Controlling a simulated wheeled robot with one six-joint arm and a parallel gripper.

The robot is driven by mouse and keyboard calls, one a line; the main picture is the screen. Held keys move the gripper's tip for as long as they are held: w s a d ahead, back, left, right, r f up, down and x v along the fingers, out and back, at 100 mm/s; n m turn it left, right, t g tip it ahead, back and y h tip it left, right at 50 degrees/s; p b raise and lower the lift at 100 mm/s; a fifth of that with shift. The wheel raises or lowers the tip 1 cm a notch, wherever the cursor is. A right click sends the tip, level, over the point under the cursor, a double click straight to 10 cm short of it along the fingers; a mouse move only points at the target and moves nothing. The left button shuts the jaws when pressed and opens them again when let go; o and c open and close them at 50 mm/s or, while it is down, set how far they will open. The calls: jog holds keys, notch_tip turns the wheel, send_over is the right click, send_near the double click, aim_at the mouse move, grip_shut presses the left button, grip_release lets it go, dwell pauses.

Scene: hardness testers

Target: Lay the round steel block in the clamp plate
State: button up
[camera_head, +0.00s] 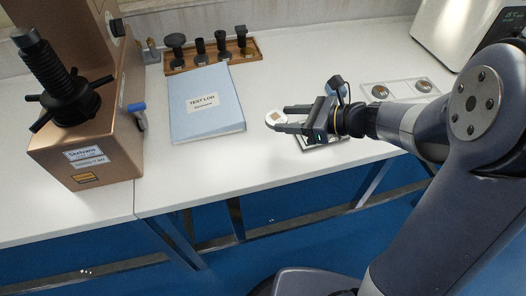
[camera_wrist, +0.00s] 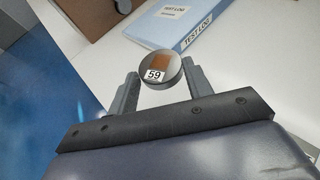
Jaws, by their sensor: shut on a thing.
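The round steel block (camera_head: 274,118) is a short pale disc held between the two fingertips of my gripper (camera_head: 282,118), above the white bench. In the wrist view the block (camera_wrist: 158,82) shows a "59" label and an orange-brown square on its face. My gripper (camera_wrist: 159,72) is shut on its sides there. No clamp plate can be made out for certain. A flat, dark-edged object (camera_head: 327,146) lies on the bench beneath my gripper and is mostly hidden by it.
A copper-coloured tester (camera_head: 85,160) with a black screw spindle stands at left. A blue test log binder (camera_head: 208,125) lies beside it. A wooden rack (camera_head: 212,66) of dark fittings stands behind. A white machine (camera_head: 455,30) is at back right. The bench's front edge is close.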

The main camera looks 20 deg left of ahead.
aim_at(287, 148)
notch_tip(287, 148, down, 9)
jog(key=shift+r+b, duration=0.15)
jog(key=shift+b, duration=0.65)
jog(key=shift+w+f, duration=0.1)
jog(key=shift+f, duration=0.15)
jog(key=o, duration=1.2)
jog(key=shift+r, duration=0.1)
jog(key=shift+c, duration=0.2)
jog(key=shift+r, duration=0.15)
jog(key=shift+d+r, duration=0.1)
jog(key=shift+d, duration=0.2)
jog(key=p+v, duration=0.1)
jog(key=v, duration=1)
jog(key=shift+d, duration=0.2)
